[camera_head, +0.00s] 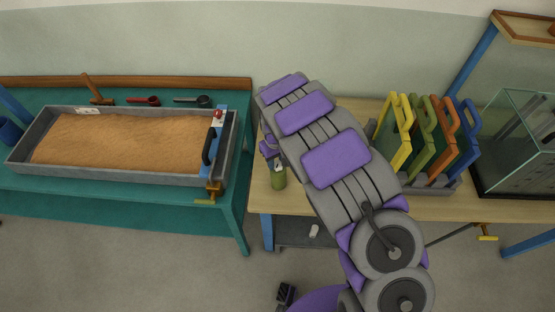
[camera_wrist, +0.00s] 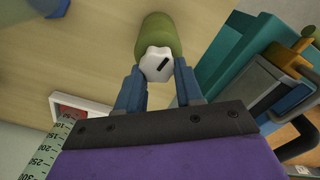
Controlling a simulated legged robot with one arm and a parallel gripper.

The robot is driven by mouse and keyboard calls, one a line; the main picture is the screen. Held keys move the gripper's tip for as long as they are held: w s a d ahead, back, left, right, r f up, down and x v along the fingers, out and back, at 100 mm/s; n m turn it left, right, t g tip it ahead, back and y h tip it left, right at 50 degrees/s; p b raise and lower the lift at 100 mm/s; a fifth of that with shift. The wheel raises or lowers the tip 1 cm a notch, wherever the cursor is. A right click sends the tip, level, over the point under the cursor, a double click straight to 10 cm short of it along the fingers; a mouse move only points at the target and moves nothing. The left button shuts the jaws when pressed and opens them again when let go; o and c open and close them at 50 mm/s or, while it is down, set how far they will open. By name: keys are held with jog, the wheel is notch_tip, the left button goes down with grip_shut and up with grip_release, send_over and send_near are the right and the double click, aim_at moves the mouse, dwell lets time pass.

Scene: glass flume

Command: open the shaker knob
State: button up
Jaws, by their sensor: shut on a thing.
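The shaker is a green cylinder (camera_head: 278,179) standing on the wooden table, just left of my arm. In the wrist view its green body (camera_wrist: 160,32) shows with the white knob (camera_wrist: 156,64) on its end. The knob has a scalloped edge and a dark slanted bar mark on its face. My gripper (camera_wrist: 159,75) has its two blue fingers on either side of the knob, shut on it. In the head view my gripper (camera_head: 273,158) is at the top of the shaker, and the knob is hard to make out there.
A teal bench (camera_head: 120,205) with a sand-filled flume tray (camera_head: 100,178) stands left, across a gap. Yellow, green, orange and blue handled panels (camera_head: 398,135) stand in a rack to the right. A glass tank (camera_head: 510,145) is at the far right.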

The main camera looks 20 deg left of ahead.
aim_at(276, 162)
jog(key=shift+a, duration=0.3)
jog(key=shift+d, duration=0.25)
jog(key=o, duration=0.8)
jog(key=shift+d+r, duration=0.1)
jog(key=shift+d, duration=0.2)
jog(key=shift+o, duration=1.3)
jog(key=shift+a, duration=0.4)
jog(key=shift+r, duration=0.4)
notch_tip(276, 162, up, 16)
jog(key=p, duration=0.2)
jog(key=shift+d+r, duration=0.15)
